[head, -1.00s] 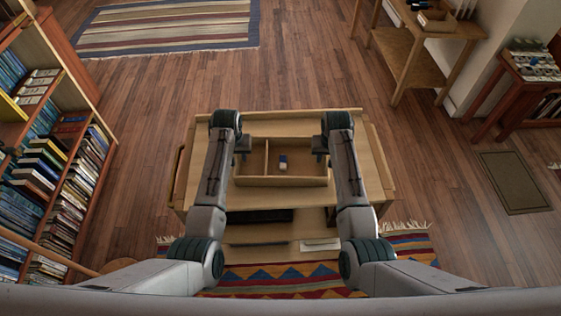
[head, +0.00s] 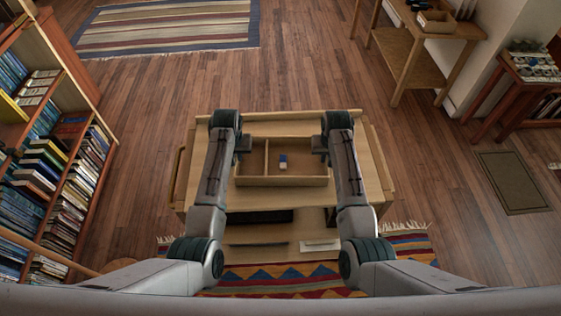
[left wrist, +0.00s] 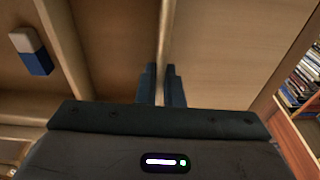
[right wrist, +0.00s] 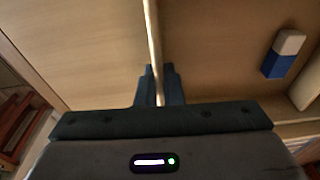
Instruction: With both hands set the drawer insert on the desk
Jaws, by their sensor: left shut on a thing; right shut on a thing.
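The drawer insert (head: 283,181) is a shallow wooden tray with a divider, level in the head view over a light wooden table-like unit (head: 360,130). I cannot tell whether it touches the top. A blue and white block (head: 283,161) lies in its right compartment; it also shows in the left wrist view (left wrist: 32,52) and right wrist view (right wrist: 284,53). My left gripper (head: 243,146) is shut on the insert's left wall (left wrist: 165,35). My right gripper (head: 320,146) is shut on its right wall (right wrist: 153,35). My arms cover parts of the unit's top.
A bookcase (head: 75,120) full of books stands at the left. A wooden table (head: 400,50) and a small red-brown table (head: 515,75) stand at the upper right. A patterned rug (head: 280,278) lies in front of the unit.

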